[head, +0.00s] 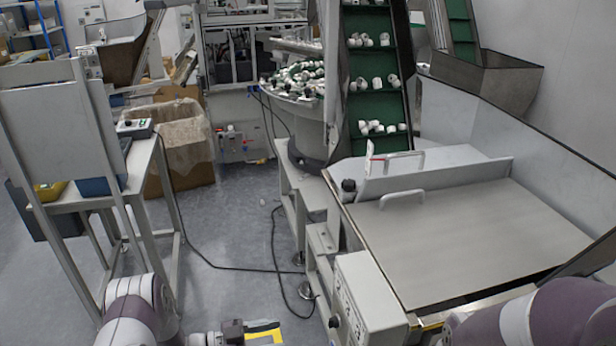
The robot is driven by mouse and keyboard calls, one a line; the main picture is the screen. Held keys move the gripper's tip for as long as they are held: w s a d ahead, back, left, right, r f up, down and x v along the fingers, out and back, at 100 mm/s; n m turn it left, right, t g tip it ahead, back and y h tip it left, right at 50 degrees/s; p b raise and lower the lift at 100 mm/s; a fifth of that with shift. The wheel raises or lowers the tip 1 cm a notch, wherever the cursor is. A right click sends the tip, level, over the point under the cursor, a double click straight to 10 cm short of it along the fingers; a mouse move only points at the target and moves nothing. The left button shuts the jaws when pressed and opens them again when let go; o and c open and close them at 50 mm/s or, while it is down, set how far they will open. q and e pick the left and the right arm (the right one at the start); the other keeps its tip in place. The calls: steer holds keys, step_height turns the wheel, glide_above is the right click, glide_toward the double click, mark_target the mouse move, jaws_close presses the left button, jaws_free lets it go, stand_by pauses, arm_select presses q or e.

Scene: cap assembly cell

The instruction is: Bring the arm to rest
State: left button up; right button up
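My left arm (132,308) comes in at the bottom left, its purple and white links cut off by the lower edge. To its right, a grey and black part that looks like my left gripper (232,332) shows at the bottom edge, with a yellow-edged piece (263,332) beside it. Its fingers cannot be made out. My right arm (545,318) shows only as purple and white links at the bottom right, in front of the steel hopper's near edge. My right gripper is out of view.
A grey flat-topped hopper (470,238) fills the right. A green conveyor (376,85) carries white caps behind it, beside a round feeder (300,85). A grey table (150,150) stands left, near a cardboard box (185,150). Black cables cross the open floor (232,225) between them.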

arm_select(q)
steer(key=w+a+f+n+t+y, duration=0.25)
steer(key=a+f+n+y, duration=0.2)
steer(key=f+y, duration=0.3)
steer(key=s+a+r+n+g+y+p, duration=0.2)
steer(key=s+a+r+n+g+y, duration=0.35)
steer(key=a+y, duration=0.35)
steer(key=s+d+r+n+p, duration=0.2)
steer(key=s+d+r, duration=0.1)
steer(key=s+r, duration=0.4)
steer(key=s+d+r+n+g+p, duration=0.1)
steer(key=s+d+r, duration=0.3)
steer(key=r, duration=0.9)
steer(key=s+n+p, duration=0.1)
steer(key=s, duration=0.2)
steer(key=shift+s, duration=0.15)
steer(key=shift+r, duration=0.1)
